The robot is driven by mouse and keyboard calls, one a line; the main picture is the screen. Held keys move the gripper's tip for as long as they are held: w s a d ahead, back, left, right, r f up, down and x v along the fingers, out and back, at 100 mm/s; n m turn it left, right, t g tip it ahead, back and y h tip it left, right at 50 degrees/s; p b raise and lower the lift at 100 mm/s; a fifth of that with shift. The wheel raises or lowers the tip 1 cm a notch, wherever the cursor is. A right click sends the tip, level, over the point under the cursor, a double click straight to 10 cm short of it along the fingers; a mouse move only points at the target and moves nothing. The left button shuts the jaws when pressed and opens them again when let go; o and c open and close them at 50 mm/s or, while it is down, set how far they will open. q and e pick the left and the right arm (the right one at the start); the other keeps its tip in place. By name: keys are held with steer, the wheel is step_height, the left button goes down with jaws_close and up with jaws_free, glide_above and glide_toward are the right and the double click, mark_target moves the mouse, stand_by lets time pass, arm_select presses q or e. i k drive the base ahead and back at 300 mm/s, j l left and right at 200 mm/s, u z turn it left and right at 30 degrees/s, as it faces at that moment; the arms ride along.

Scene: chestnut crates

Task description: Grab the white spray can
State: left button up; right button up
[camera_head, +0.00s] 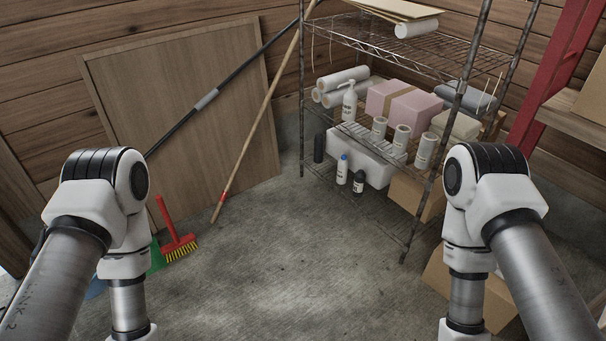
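A white spray bottle (349,104) with a nozzle top stands upright on the middle level of the wire shelf (405,58). On the lower level stands a white can-like bottle (342,171) with a blue cap. I cannot tell which of the two is the white spray can. Both are well apart from my arms. My left and right arms reach in from the bottom corners and bend downward. Both grippers are below the picture edge and hidden.
Beside the blue-capped bottle stand a dark bottle (358,183) and a black cylinder (319,148). Pink blocks (405,106), white rolls (343,78) and cardboard boxes (410,195) crowd the shelf. A red brush (178,240) and a wooden pole (258,108) are at left. The middle floor is clear.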

mark_target(343, 165)
steer(key=i+l+z, duration=0.15)
steer(key=i+z, duration=0.15)
steer(key=i, duration=0.6)
steer(key=i+z, duration=0.4)
steer(key=i, duration=0.55)
steer(key=i+j+z, duration=0.15)
steer(key=i+z, duration=0.2)
steer(key=i, duration=0.55)
